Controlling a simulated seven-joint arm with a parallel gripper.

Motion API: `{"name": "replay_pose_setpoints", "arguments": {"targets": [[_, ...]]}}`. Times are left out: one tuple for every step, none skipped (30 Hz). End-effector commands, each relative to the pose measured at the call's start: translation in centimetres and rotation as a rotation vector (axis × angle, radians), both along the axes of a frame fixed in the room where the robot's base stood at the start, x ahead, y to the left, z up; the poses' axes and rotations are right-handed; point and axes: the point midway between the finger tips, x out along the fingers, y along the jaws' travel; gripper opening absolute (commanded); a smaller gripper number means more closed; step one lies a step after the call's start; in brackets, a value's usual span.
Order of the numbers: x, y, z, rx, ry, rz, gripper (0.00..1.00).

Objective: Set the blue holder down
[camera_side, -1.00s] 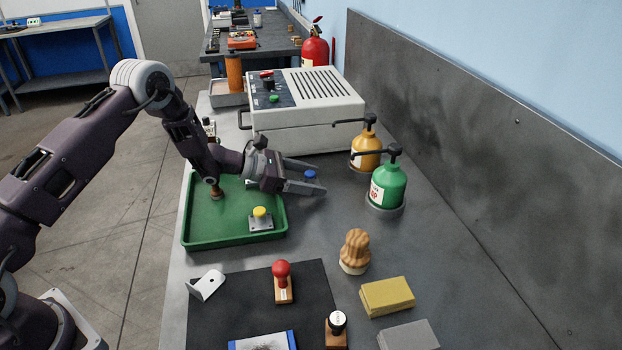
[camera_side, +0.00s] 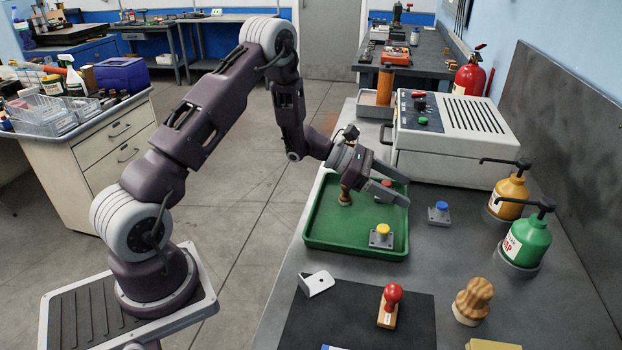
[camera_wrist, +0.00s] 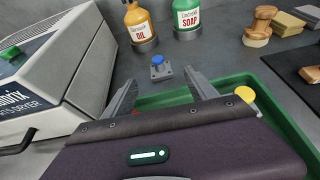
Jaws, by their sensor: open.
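The blue holder (camera_side: 438,214), a small grey plate with a blue knob, stands upright on the bench between the green tray (camera_side: 318,240) and the green soap bottle. It also shows in the wrist view (camera_wrist: 160,68), just beyond the fingertips. My gripper (camera_side: 408,192) is open and empty, to the left of the blue holder and over the tray's right edge. In the wrist view its fingers (camera_wrist: 162,84) are spread apart with a gap before the holder. A yellow-knobbed holder (camera_side: 381,236) stands in the tray. A red item behind my fingers is mostly hidden.
The green soap bottle (camera_side: 526,243) and yellow oil bottle (camera_side: 509,195) stand right of the holder. A white dryer box (camera_side: 455,130) is behind. Bare bench lies in front of the holder.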

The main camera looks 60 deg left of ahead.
Motion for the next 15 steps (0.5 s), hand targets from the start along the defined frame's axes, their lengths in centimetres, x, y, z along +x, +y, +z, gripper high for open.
{"name": "replay_pose_setpoints", "arguments": {"targets": [[-0.2, -0.7, 1.1, 0.014, -0.018, -0.031, 0.67], [-0.5, -1.4, 2.1, 0.029, -0.035, -0.067, 0.67], [-1.2, -2.8, 4.0, 0.062, -0.068, -0.135, 0.67], [-2.0, -4.2, 5.8, 0.096, -0.101, -0.203, 0.67], [-3.3, -5.7, 7.8, 0.141, -0.141, -0.286, 0.67], [-5.5, -7.8, 10.4, 0.213, -0.198, -0.406, 0.67], [-7.4, -9.3, 12.1, 0.271, -0.241, -0.498, 0.67], [-9.4, -10.5, 13.6, 0.336, -0.284, -0.589, 0.67], [-12.4, -11.9, 15.3, 0.428, -0.342, -0.711, 0.67], [-14.8, -12.7, 16.4, 0.505, -0.388, -0.803, 0.67], [-17.3, -13.3, 17.2, 0.589, -0.434, -0.895, 0.67], [-20.7, -13.7, 18.0, 0.711, -0.495, -1.016, 0.67], [-23.2, -13.7, 18.4, 0.809, -0.54, -1.104, 0.67], [-25.5, -13.3, 18.6, 0.914, -0.584, -1.19, 0.67], [-28.3, -12.5, 18.6, 1.057, -0.636, -1.294, 0.67]]}}
